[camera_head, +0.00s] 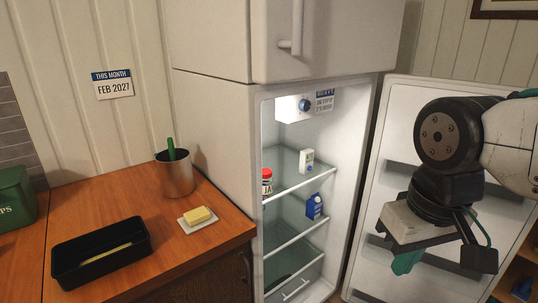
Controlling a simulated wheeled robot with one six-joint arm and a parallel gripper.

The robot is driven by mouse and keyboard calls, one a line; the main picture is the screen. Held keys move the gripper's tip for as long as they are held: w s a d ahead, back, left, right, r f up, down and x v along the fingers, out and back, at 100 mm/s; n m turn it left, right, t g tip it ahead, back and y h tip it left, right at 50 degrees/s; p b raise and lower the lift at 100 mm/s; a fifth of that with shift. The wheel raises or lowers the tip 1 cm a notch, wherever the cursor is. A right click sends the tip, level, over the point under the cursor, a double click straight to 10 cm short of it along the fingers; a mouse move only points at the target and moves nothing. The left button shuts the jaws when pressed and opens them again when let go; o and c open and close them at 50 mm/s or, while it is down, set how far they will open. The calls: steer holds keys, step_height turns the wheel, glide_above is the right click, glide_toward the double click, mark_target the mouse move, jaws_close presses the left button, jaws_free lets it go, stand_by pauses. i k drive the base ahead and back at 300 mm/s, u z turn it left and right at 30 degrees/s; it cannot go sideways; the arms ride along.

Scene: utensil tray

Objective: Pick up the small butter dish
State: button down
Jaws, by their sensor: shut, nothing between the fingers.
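The small butter dish (187,228) is a flat white dish with a yellow block of butter (197,215) on it. It sits on the wooden counter, near the edge beside the fridge. My gripper (408,263) is at the right of the view, in front of the open fridge door, pointing down. It is shut and empty, far to the right of the dish and apart from it. Nothing hides the dish.
A black tray (66,268) with a pale yellow utensil lies left of the dish. A metal cup (177,178) with a green handle stands behind it. The open fridge (215,150) borders the counter's right side. A green box (14,200) is far left.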

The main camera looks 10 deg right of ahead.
mark_target(198, 217)
steer(key=z, duration=3)
steer(key=k, duration=1.45)
steer(key=u, duration=2.15)
